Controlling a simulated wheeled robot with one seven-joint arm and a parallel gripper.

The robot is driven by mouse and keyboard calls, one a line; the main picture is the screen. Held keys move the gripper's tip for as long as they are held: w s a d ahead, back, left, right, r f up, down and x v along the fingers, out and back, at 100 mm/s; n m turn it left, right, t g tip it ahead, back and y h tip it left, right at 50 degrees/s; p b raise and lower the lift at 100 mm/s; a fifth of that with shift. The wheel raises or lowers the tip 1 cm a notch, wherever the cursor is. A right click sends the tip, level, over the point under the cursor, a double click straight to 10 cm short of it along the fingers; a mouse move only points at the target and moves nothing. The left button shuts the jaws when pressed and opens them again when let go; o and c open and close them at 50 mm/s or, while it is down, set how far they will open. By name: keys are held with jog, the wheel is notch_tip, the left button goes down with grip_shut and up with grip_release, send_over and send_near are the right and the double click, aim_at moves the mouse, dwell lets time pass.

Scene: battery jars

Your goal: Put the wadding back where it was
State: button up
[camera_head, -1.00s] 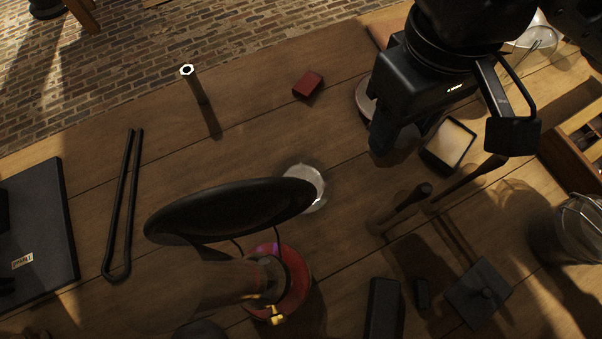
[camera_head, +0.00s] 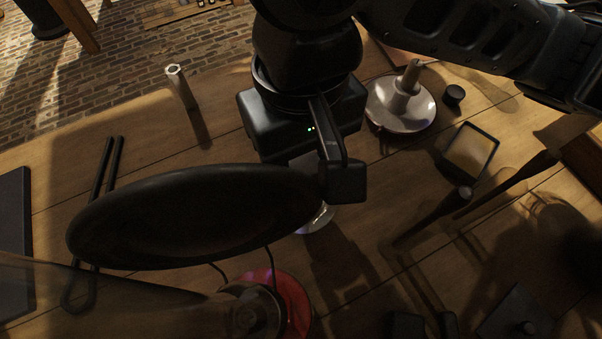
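I cannot pick out the wadding for certain. A pale, round, glassy thing (camera_head: 318,219) on the table is mostly hidden behind a large black disc (camera_head: 190,215) and my gripper. My gripper (camera_head: 325,183) hangs just above and behind it, beside the disc's right end. One dark finger shows on the right. The other side is mostly hidden, so its opening and any held thing are unclear.
The disc stands over a red round base (camera_head: 292,300). A pale post (camera_head: 182,88) stands at the back left. A metal dish with a stem (camera_head: 400,108), a framed tray (camera_head: 469,152) and dark-handled tools (camera_head: 440,212) lie to the right.

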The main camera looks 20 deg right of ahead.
aim_at(301, 181)
jog(key=shift+a+f+b, duration=0.15)
jog(key=shift+f+b, duration=0.6)
jog(key=shift+f, duration=1.35)
jog(key=shift+f, duration=0.25)
jog(key=o, duration=1.1)
jog(key=r+p, duration=0.1)
jog(key=r, duration=0.3)
jog(key=r+p, duration=0.1)
jog(key=r, duration=0.3)
jog(key=r+p, duration=0.2)
jog(key=r, duration=0.2)
jog(key=shift+w+r, duration=0.3)
jog(key=shift+w, duration=0.1)
